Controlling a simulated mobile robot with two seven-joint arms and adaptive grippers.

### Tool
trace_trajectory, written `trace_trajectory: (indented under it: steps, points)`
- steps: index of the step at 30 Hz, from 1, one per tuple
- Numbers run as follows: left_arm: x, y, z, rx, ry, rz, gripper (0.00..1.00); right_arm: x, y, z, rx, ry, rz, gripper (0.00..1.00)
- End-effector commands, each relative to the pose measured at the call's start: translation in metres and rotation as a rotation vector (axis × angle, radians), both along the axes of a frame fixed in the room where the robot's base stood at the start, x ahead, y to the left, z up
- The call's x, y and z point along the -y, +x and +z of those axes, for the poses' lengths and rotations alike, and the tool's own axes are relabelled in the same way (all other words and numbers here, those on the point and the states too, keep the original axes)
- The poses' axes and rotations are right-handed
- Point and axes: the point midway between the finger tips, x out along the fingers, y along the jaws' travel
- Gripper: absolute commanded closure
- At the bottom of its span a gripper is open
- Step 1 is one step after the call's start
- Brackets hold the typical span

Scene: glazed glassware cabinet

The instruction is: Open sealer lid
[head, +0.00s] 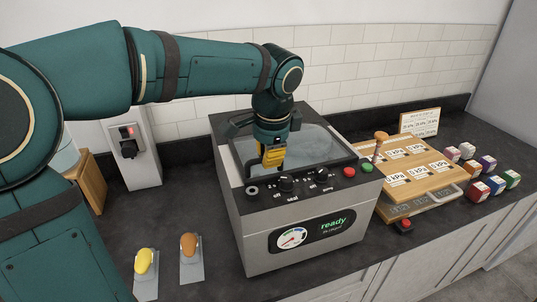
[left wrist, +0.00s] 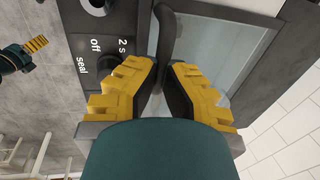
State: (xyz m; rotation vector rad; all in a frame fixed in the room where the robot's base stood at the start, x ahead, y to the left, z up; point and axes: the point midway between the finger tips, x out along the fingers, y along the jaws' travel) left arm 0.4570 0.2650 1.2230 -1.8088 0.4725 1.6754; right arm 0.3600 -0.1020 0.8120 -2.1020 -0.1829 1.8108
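The sealer (head: 305,235) is a grey box with a "ready" display on its front. Its lid (head: 335,140), a dark frame around a glass window, lies down flat on the box; the glass also shows in the left wrist view (left wrist: 225,45). My left gripper (head: 273,165) is over the lid's front edge. In the left wrist view its yellow fingers (left wrist: 161,68) have closed in on a dark curved handle bar (left wrist: 166,35), which passes between the tips. My right gripper (left wrist: 38,44) shows small at the left of that view; its finger gap is unclear.
Knobs (head: 286,184) and red and green buttons (head: 349,172) line the sealer's front top edge. Wooden boards with labels (head: 410,175) and coloured boxes (head: 480,190) stand to the right. Yellow (head: 145,261) and orange (head: 189,244) knobbed stands sit at front left.

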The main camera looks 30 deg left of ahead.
Motion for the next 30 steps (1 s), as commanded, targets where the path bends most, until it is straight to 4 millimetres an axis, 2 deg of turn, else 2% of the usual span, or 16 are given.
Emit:
trace_trajectory:
  steps: [9,14,30]
  points:
    - [-0.001,0.0,-0.003,-0.008,-0.001,0.001,1.0,0.0,0.0,0.0,0.001,0.0,0.0,0.53]
    - [-0.011,0.009,-0.002,-0.011,-0.001,0.0,1.0,0.0,0.002,0.009,0.005,-0.001,-0.004,0.53]
    - [-0.104,0.087,-0.001,-0.013,-0.002,0.004,1.0,0.004,0.005,0.08,0.016,0.007,-0.01,0.53]
